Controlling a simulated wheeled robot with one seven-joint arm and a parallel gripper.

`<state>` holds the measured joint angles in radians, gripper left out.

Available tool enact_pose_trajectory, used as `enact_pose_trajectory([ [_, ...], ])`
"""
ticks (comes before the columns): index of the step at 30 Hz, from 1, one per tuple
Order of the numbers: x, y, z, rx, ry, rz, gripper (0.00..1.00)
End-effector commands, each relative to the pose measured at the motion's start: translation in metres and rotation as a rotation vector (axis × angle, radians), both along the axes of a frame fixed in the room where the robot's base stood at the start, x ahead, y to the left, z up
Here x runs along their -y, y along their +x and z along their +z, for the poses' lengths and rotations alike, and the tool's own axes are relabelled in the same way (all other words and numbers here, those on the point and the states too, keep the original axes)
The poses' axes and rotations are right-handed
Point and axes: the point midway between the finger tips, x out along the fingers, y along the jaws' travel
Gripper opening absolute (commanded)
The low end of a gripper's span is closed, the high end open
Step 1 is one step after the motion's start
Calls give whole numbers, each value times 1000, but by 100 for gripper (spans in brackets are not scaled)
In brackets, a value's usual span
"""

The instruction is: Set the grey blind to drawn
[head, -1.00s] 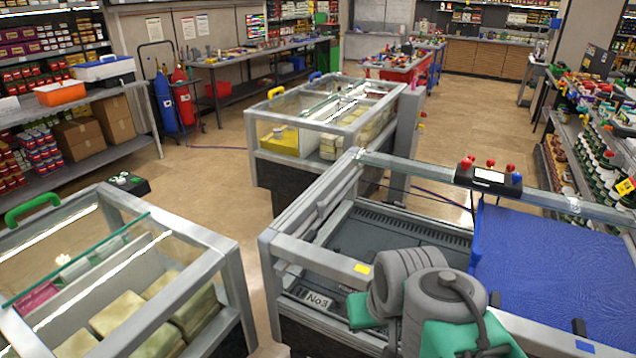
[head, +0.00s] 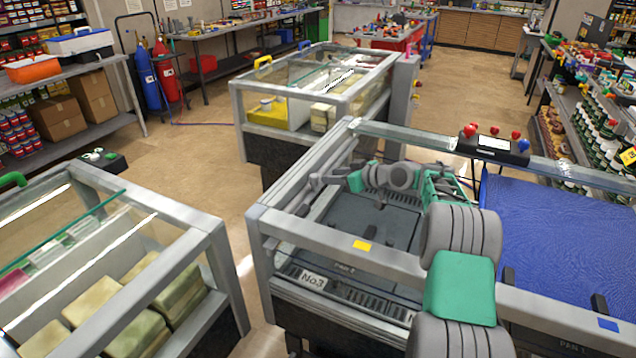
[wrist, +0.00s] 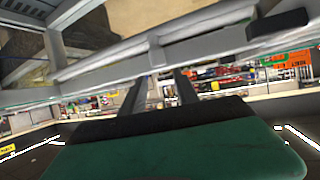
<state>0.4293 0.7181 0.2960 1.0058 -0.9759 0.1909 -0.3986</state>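The grey blind (head: 316,213) appears as a bunched stack of grey bars along the left side of the No3 case in the head view. The case's left pan well (head: 365,240) is uncovered, with a dark grey floor. My gripper (head: 318,184) reaches over this well, pointing left, with its fingers near the grey bars. In the wrist view my gripper (wrist: 160,82) shows two dark fingers apart with a gap between them. A long grey rail crosses just beyond the fingertips. I cannot tell whether they touch it.
A blue blind (head: 565,235) covers the case's right side. A control box with red and blue knobs (head: 493,145) sits on the rear glass rail. The case's front rail (head: 340,240) lies beneath my arm. Other glass cases (head: 150,255) stand left and behind, with floor between.

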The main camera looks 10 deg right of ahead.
Motion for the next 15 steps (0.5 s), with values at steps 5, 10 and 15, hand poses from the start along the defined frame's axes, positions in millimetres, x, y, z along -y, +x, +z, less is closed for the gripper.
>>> enact_pose_trajectory([
  [5, -3, 12, -9, 29, 16, 17, 37],
  [10, -23, 35, -21, 28, 15, 16, 37],
  [15, -37, 54, -32, 27, 14, 13, 37],
])
